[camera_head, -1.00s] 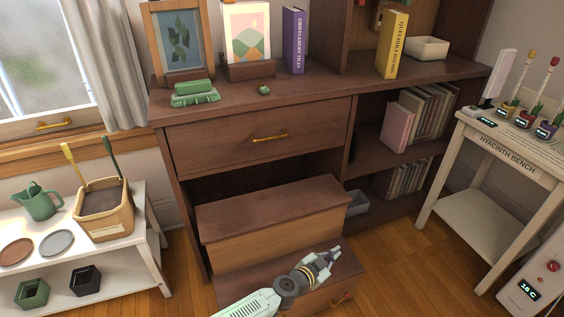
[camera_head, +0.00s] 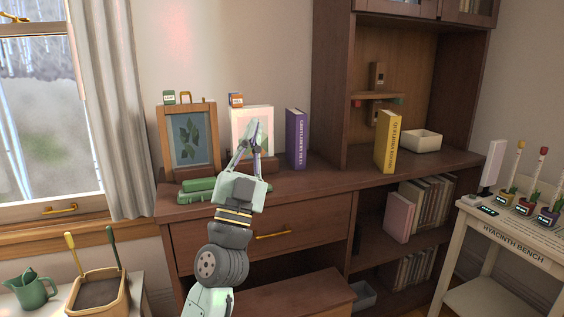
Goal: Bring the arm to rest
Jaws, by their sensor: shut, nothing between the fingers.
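My gripper (camera_head: 255,126) is raised upright in front of the brown desk, with my arm coming up from the bottom of the view. Its fingertips meet in front of the framed landscape picture (camera_head: 265,117), and nothing is held between them. The gripper and wrist hide part of that picture, part of the desk top and part of the closed upper drawer (camera_head: 320,223).
On the desk top (camera_head: 340,179) stand a framed leaf picture (camera_head: 190,140), green books (camera_head: 197,185), a purple book (camera_head: 296,140), a yellow book (camera_head: 388,140) and a white bin (camera_head: 423,138). The hyacinth bench (camera_head: 510,235) is at right, a potting tub (camera_head: 97,293) at lower left.

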